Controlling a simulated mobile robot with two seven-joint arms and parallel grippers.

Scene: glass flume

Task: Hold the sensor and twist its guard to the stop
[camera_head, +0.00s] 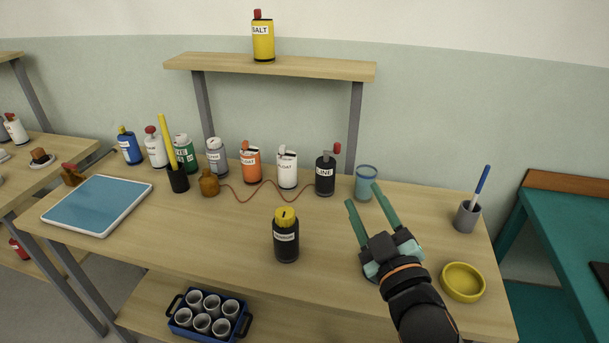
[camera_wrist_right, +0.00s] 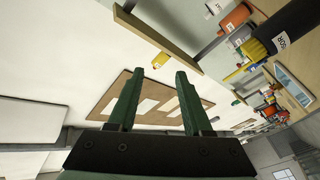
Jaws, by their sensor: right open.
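The sensor (camera_head: 286,242) is a black cylinder with a pale label, standing upright near the middle of the bench's front edge. Its guard (camera_head: 285,217) is the ribbed yellow cap on top. In the right wrist view the sensor (camera_wrist_right: 287,38), its label partly reading "SOR", and the yellow guard (camera_wrist_right: 254,49) show at the upper right. My right gripper (camera_head: 362,198) is open and empty, to the right of the sensor and apart from it, with its green fingers pointing toward the back. My left gripper is not in view.
Labelled bottles stand along the back of the wooden bench (camera_head: 140,222), with a red cord (camera_head: 255,190) before them. A blue cup (camera_head: 366,182) is near my right fingertips. A yellow dish (camera_head: 462,282) and grey pen cup (camera_head: 467,216) are at right. A blue tablet (camera_head: 98,204) lies at left.

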